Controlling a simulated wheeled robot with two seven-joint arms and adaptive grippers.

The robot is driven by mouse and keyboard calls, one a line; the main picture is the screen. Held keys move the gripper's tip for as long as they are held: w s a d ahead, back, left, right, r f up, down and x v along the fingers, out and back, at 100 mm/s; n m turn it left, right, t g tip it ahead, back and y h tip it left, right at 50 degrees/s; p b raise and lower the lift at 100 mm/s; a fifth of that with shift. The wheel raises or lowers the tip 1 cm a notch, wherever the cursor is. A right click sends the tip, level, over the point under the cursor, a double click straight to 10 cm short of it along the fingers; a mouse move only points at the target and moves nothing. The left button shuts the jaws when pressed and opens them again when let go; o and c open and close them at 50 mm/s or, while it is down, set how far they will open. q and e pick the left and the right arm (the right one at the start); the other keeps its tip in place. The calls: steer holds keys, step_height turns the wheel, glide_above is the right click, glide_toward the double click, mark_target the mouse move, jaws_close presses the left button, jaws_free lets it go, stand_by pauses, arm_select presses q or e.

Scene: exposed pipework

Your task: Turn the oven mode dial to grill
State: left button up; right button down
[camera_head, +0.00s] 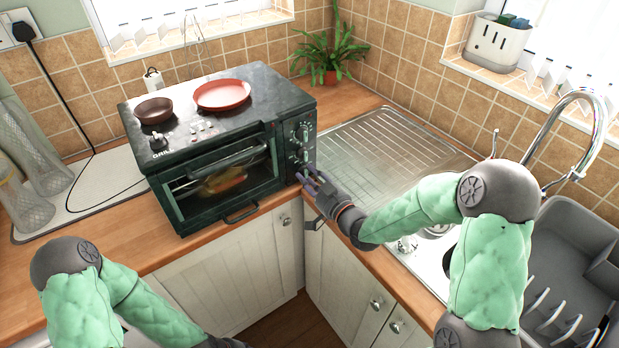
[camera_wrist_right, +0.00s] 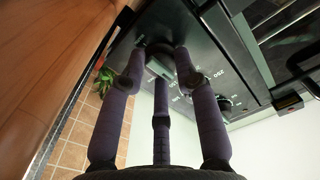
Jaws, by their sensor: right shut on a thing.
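The black countertop oven (camera_head: 222,185) has a glass door on its front and a column of dials (camera_head: 300,140) right of the door. My right gripper (camera_head: 308,178) is at the lower end of that column. In the wrist view its three purple fingers (camera_wrist_right: 160,58) are closed around a dark round dial (camera_wrist_right: 158,46) on the panel. Another dial (camera_wrist_right: 226,102) with white markings sits beside it. The held dial's pointer and setting are hidden by the fingers.
A brown bowl (camera_head: 154,110) and a red pan (camera_head: 222,94) stand on the oven. The door handle (camera_head: 240,212) juts out in front. The steel sink drainer (camera_head: 385,145) and curved tap (camera_head: 585,115) lie to the right. A potted plant (camera_head: 330,55) stands behind.

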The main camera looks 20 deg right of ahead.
steer(key=shift+f+m, duration=0.15)
steer(key=shift+m, duration=0.15)
steer(key=m, duration=0.2)
steer(key=shift+m, duration=0.4)
steer(key=m, duration=0.2)
steer(key=shift+s+a+m, duration=0.1)
steer(key=shift+m, duration=0.3)
steer(key=m+p, duration=0.2)
steer(key=m, duration=0.3)
steer(key=m+p, duration=0.2)
steer(key=m, duration=0.4)
steer(key=shift+m, duration=0.3)
steer(key=m+p, duration=0.2)
steer(key=m, duration=0.3)
steer(key=shift+m+p, duration=0.4)
steer(key=c, duration=0.9)
jaws_free()
